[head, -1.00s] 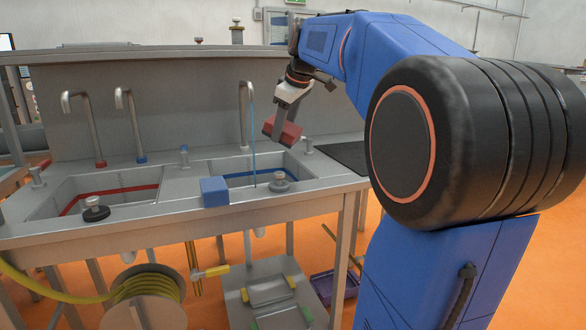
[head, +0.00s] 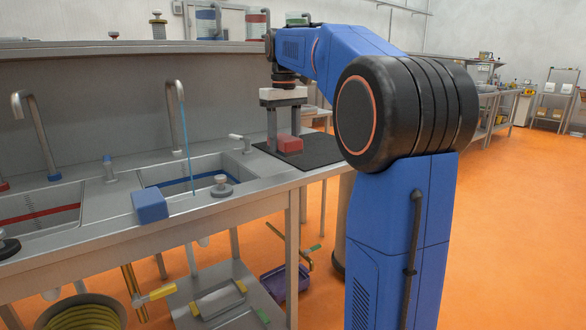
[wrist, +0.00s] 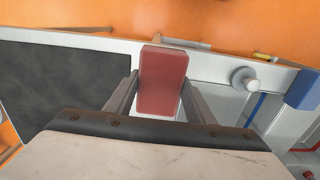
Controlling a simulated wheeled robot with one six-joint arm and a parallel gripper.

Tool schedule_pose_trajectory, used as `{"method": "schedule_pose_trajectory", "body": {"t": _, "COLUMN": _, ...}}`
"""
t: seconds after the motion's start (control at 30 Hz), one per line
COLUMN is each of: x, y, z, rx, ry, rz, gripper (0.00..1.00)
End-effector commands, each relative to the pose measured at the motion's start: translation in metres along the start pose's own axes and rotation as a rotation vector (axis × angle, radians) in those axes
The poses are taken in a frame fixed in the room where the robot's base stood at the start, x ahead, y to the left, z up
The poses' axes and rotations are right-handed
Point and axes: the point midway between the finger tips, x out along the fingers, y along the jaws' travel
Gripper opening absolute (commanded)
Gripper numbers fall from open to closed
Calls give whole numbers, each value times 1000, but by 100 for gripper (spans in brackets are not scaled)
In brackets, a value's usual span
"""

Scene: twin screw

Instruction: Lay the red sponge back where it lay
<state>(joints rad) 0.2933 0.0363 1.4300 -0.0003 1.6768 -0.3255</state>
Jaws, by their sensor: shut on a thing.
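My gripper (head: 284,144) points down at the right end of the sink counter and is shut on the red sponge (head: 289,144). The sponge is a small red block. In the head view it shows against the dark mat (head: 322,150); I cannot tell whether it touches the surface. In the wrist view the sponge (wrist: 162,80) sits between the two fingers, with the dark mat (wrist: 55,85) to its left and bare steel to its right.
A blue block (head: 150,206) lies on the counter's front edge. Water runs from a tap (head: 178,112) into the blue-lined basin (head: 190,178). A metal plug (head: 221,186) stands at the basin's front rim. Most of the dark mat is clear.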

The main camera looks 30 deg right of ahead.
Motion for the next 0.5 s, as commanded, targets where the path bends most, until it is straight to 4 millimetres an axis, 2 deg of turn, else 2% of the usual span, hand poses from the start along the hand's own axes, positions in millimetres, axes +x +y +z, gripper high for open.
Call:
{"method": "schedule_pose_trajectory", "body": {"t": 0.1, "x": 19, "y": 0, "z": 1, "rx": -1, "ry": -2, "rz": -1, "gripper": 31}}
{"method": "schedule_pose_trajectory", "body": {"t": 0.37, "x": 36, "y": 0, "z": 0, "rx": -1, "ry": 2, "rz": 0, "gripper": 31}}
{"method": "schedule_pose_trajectory", "body": {"t": 0.5, "x": 53, "y": 0, "z": 0, "rx": -2, "ry": 1, "rz": 0, "gripper": 31}}
